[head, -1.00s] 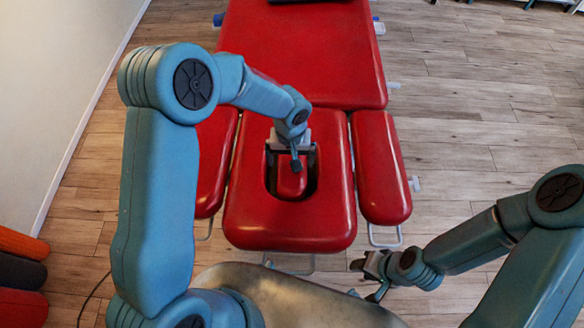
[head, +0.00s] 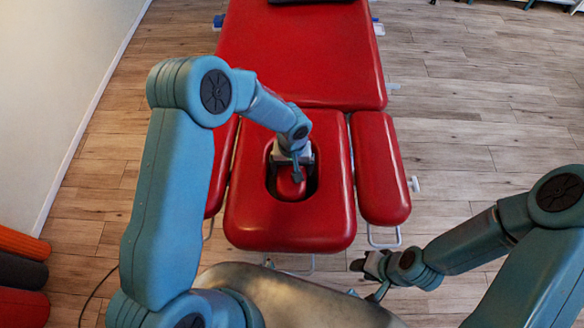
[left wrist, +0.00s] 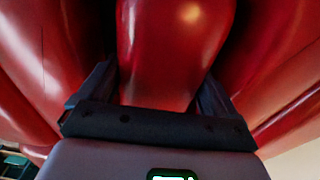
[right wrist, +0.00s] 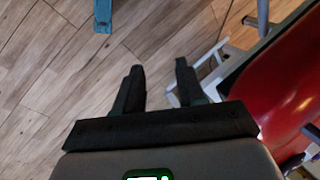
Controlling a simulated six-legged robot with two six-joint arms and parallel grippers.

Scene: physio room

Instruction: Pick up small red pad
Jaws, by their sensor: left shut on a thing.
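The small red pad (head: 291,187) sits in the face opening of the red treatment table's head section (head: 290,228). My left gripper (head: 296,166) is over the opening, shut on the pad. In the left wrist view the pad (left wrist: 170,50) stands between the two dark fingers, with red padding on both sides. The gripper and wrist hide the pad's far part in the head view. My right gripper (head: 368,272) is open and empty, low to the right of the table; its fingers (right wrist: 155,90) stand apart above the wood floor in the right wrist view.
A red armrest (head: 380,168) flanks the head section on the right; another (head: 222,165) is partly behind my left arm. Metal frame bars (head: 384,236) show below. Dark and red rolls (head: 22,272) lie by the left wall. Floor at right is clear.

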